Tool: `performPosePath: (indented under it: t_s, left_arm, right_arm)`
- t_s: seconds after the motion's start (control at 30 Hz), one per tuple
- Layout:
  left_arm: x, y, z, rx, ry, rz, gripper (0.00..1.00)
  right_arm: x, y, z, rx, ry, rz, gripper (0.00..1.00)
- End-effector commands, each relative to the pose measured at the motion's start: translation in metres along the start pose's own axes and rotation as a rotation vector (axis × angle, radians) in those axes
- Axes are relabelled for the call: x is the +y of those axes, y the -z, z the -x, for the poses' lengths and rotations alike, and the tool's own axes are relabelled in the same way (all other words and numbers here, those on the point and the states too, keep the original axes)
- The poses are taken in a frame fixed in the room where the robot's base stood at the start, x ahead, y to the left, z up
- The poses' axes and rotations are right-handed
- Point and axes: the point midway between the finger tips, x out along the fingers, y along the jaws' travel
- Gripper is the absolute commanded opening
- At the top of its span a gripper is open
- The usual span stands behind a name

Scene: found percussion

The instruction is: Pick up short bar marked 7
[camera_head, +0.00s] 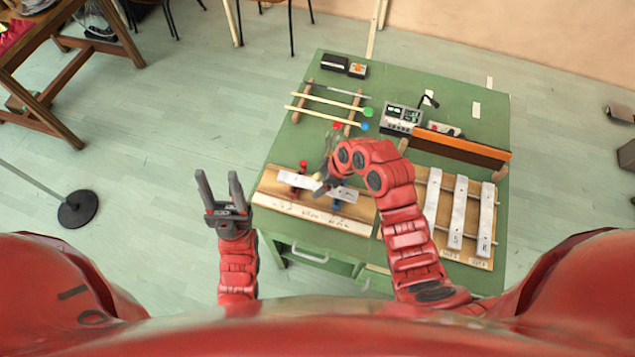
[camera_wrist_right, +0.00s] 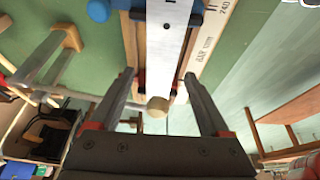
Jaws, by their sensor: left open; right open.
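A pale metal bar (camera_head: 290,180) lies across red and blue supports on the wooden board (camera_head: 310,211) at the table's front left. It also shows in the right wrist view (camera_wrist_right: 165,40), running between the fingertips. I cannot read a 7 on it. My right gripper (camera_head: 322,174) is open over this bar, partly hidden by its own wrist; the wrist view shows its fingers (camera_wrist_right: 158,76) on either side of the bar, not closed on it. A small beige ball (camera_wrist_right: 157,106) shows between the fingers. My left gripper (camera_head: 220,188) is open and empty, left of the table.
Several white bars (camera_head: 459,212) lie on a wooden frame at the right of the green table (camera_head: 455,90). Mallets with green (camera_head: 368,112) and blue heads lie on a rack at the back left.

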Motion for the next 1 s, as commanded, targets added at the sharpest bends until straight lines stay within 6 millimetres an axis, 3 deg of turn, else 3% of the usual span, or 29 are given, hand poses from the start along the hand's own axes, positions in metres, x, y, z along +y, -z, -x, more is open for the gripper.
performPosePath:
  t_s: [0.27,0.7,1.0]
  left_arm:
    - [0.0000,0.0001,-0.0003,0.000,0.000,0.000,0.50]
    - [0.0000,0.0001,-0.0004,0.000,0.000,0.000,0.50]
    - [0.0000,0.0001,-0.0004,0.000,0.000,0.000,0.50]
  right_arm:
    - [-0.0003,-0.0007,-0.0027,-0.001,0.001,0.000,0.78]
    - [-0.0002,-0.0005,-0.0024,-0.001,0.000,0.000,0.00]
    - [-0.0001,-0.0003,-0.0022,0.000,0.000,0.000,0.00]
